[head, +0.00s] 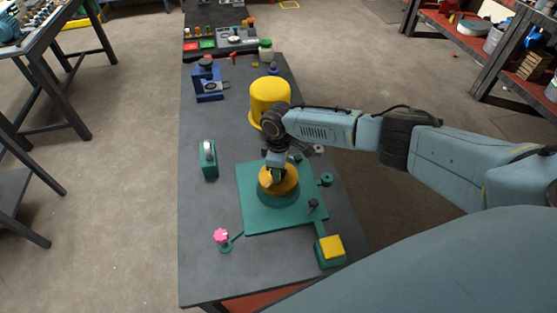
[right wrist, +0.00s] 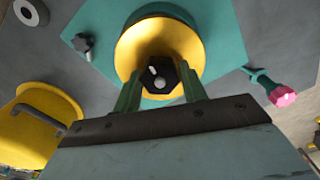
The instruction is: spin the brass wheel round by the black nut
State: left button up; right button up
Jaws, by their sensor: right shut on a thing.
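The brass wheel (head: 290,186) sits on a round green base on a green plate (head: 255,219) on the bench. In the right wrist view the wheel (right wrist: 128,55) fills the top middle, with the black nut (right wrist: 152,78) at its centre. My right gripper (right wrist: 162,85) points down at the wheel's middle, its green fingers on either side of the black nut and shut on it. In the head view the right gripper (head: 275,175) covers the nut. My left gripper is not in view.
A pink knob (head: 221,237) and a yellow-topped green block (head: 331,247) stand near the plate's front corners. A yellow dome (head: 269,98) stands behind it. A green holder (head: 208,160) and blue device (head: 208,82) are left. The bench's front left is clear.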

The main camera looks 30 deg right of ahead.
jog(key=m+p, duration=0.1)
jog(key=m, duration=0.2)
jog(key=shift+s+r, duration=0.1)
jog(key=shift+s, duration=0.05)
jog(key=shift+m+p, duration=0.35)
jog(key=shift+m, duration=0.35)
jog(key=o, duration=1)
jog(key=shift+o, duration=0.2)
